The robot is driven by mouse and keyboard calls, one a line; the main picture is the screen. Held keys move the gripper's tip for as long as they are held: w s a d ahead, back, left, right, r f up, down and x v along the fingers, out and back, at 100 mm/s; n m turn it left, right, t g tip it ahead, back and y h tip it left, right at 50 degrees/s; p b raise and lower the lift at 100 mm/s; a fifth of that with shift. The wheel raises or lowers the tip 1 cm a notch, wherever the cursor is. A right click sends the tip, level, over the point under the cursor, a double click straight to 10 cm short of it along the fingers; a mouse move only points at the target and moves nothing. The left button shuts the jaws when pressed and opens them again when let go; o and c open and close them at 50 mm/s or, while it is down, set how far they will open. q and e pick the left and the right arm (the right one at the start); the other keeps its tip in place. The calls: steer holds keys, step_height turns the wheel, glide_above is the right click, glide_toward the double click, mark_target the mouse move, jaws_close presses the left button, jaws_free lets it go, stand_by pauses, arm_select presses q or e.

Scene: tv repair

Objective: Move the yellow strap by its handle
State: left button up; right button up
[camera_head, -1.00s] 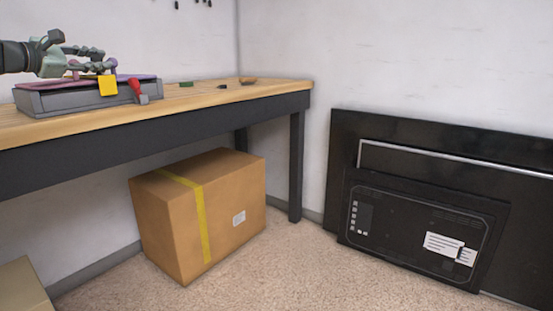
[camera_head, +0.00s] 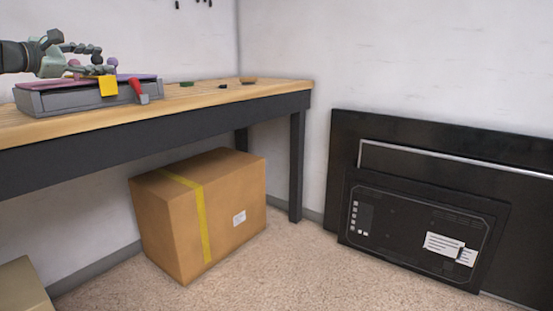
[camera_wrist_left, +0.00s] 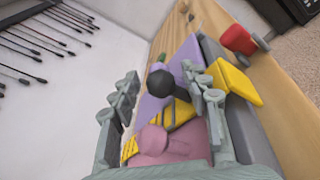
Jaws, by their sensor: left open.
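The yellow strap (camera_head: 108,86) hangs over the front edge of a grey tray (camera_head: 62,100) on the workbench. In the left wrist view the strap (camera_wrist_left: 237,82) passes beside the right finger, and yellow striped material (camera_wrist_left: 178,116) lies between the fingers. A dark round knob (camera_wrist_left: 160,82) stands between the fingers, and a pink knob (camera_wrist_left: 154,140) is nearer the camera. I cannot tell which part is the strap's handle. My left gripper (camera_head: 104,60) is open just above the tray; its fingers (camera_wrist_left: 165,95) are on either side of the dark knob. My right gripper is not in view.
A red-handled tool (camera_head: 137,88) leans at the tray's right front. Small items lie farther right on the wooden bench (camera_head: 225,97). A cardboard box (camera_head: 220,220) stands below. Black television panels (camera_head: 400,225) lean against the right wall. The bench's right part is mostly clear.

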arm_select(q)
steer(key=shift+b+v, duration=0.95)
steer(key=shift+b, duration=1.05)
steer(key=shift+s+a+f+b, duration=0.1)
steer(key=shift+s+b, duration=0.35)
steer(key=shift+b, duration=0.35)
steer(key=shift+s+a+r+p, duration=0.2)
steer(key=shift+r+p, duration=0.25)
steer(key=shift+p, duration=0.2)
steer(key=shift+s+a+p, duration=0.15)
steer(key=shift+s+p, duration=0.5)
steer(key=shift+s, duration=0.15)
steer(key=shift+s+a+f+b, duration=0.1)
steer(key=shift+s+a+b, duration=0.15)
steer(key=shift+s+b, duration=0.3)
steer(key=shift+s+a+f+b, duration=0.1)
steer(key=shift+s+a+b, duration=0.2)
steer(key=shift+b, duration=0.3)
steer(key=shift+s+a+r+b, duration=0.15)
steer(key=shift+s+b, duration=0.2)
steer(key=shift+s, duration=0.15)
